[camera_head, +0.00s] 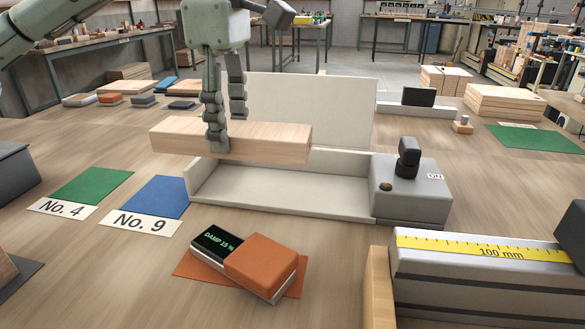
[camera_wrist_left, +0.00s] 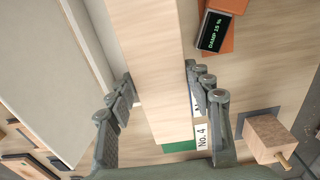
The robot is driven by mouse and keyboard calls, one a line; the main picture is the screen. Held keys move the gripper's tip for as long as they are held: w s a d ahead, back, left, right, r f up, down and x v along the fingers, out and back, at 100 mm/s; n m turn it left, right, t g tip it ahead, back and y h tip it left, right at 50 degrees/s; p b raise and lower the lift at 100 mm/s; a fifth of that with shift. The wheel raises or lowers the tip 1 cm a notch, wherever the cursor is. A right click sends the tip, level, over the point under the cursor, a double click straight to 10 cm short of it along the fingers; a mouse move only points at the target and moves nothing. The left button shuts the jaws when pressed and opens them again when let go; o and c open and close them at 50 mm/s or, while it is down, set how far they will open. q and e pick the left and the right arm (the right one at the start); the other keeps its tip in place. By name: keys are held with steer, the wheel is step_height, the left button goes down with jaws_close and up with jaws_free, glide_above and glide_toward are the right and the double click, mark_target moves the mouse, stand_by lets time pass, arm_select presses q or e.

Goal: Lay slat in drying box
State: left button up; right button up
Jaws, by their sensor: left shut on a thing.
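My left gripper (camera_head: 221,128) is shut on a pale wooden slat (camera_head: 275,142), one finger on each long side. The slat lies roughly level above the left part of the drying box (camera_head: 290,190), apart from its floor as far as I can tell. The box is a pale open trough with its tall lid (camera_head: 335,105) raised behind it. In the left wrist view the slat (camera_wrist_left: 150,60) runs between the fingers (camera_wrist_left: 158,95). My right gripper is not in view.
A damp meter (camera_head: 248,265) reading "DAMP 15 %" lies on an orange mat in front of the box. A green mat (camera_head: 92,186) marked No. 4 and a blue mat (camera_head: 156,197) marked No. 9 lie left. A ruled gauge (camera_head: 480,275) stands front right.

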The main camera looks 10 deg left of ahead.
arm_select(q)
steer(key=w+d+f, duration=0.1)
steer(key=d, duration=0.1)
steer(key=w+d+f, duration=0.2)
steer(key=w+d+f+p, duration=0.1)
steer(key=w+d+f, duration=0.1)
steer(key=shift+w+d, duration=0.1)
steer(key=shift+d, duration=0.05)
step_height(320, 180, down, 3)
steer(key=shift+p, duration=0.3)
steer(key=shift+f, duration=0.4)
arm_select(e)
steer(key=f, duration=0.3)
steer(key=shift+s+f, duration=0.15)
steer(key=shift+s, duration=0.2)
arm_select(q)
steer(key=shift+f, duration=0.15)
steer(key=o, duration=0.9)
steer(key=shift+o, duration=0.9)
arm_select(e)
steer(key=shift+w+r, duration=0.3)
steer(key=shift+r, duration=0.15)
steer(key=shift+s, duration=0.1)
